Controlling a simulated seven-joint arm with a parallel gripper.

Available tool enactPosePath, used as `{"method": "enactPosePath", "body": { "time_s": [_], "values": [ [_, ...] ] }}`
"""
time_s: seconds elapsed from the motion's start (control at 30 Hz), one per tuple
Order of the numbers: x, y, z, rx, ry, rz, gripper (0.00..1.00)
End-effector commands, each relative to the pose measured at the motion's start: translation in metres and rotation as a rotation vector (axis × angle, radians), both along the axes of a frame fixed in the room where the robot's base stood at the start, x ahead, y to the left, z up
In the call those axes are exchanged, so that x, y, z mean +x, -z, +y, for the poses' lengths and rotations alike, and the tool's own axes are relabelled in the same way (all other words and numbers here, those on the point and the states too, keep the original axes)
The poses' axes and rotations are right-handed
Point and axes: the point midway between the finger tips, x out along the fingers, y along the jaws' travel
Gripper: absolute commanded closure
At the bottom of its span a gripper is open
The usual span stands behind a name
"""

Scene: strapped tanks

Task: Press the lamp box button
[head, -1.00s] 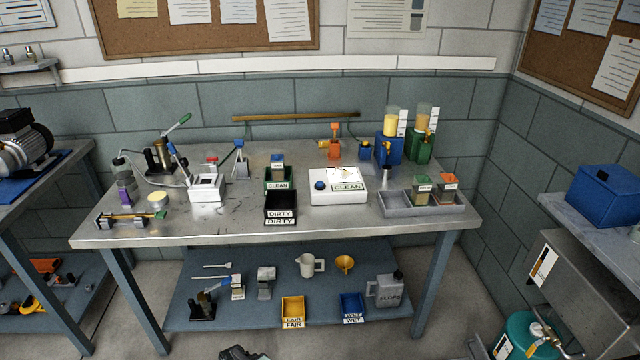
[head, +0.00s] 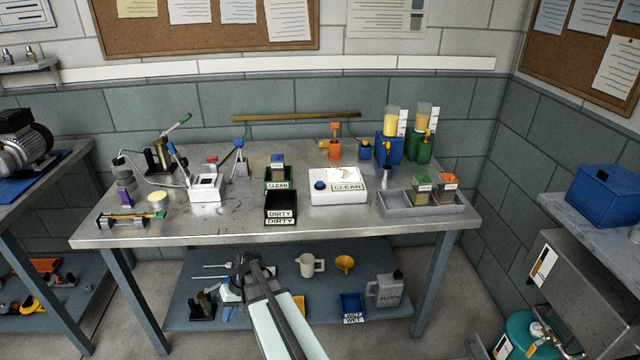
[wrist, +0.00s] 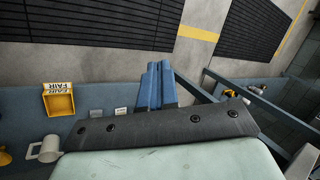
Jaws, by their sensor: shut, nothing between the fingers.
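The lamp box is a white box (head: 345,198) with a CLEAN label on the bench top, right of the middle in the head view. Its round blue button (head: 320,185) is on its left side, and nothing covers it. My arm reaches up from the bottom edge of the head view, in front of the bench and apart from the lamp box. My gripper (wrist: 158,68) shows in the wrist view with its two blue fingers together and empty. The lamp box is not in the wrist view.
On the bench, the black DIRTY bin (head: 281,203) and green CLEAN bin (head: 291,180) stand left of the lamp box. A grey tray (head: 395,203) with small containers is to its right. The lower shelf holds a white jug (wrist: 45,148) and a yellow FAIR bin (wrist: 60,103).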

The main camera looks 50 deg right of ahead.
Motion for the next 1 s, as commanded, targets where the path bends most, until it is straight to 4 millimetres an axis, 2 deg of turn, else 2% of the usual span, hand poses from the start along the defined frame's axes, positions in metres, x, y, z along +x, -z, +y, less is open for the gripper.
{"method": "enactPosePath", "body": {
  "time_s": [0.03, 0.3, 0.77, 1.0],
  "values": [
    [0.009, -0.013, -0.012, 0.003, 0.014, -0.027, 1.00],
    [0.041, -0.081, -0.062, 0.025, 0.065, -0.164, 1.00],
    [0.067, -0.200, -0.146, 0.028, 0.136, -0.378, 1.00],
    [0.071, -0.241, -0.222, -0.034, 0.260, -0.421, 1.00]
  ]
}}
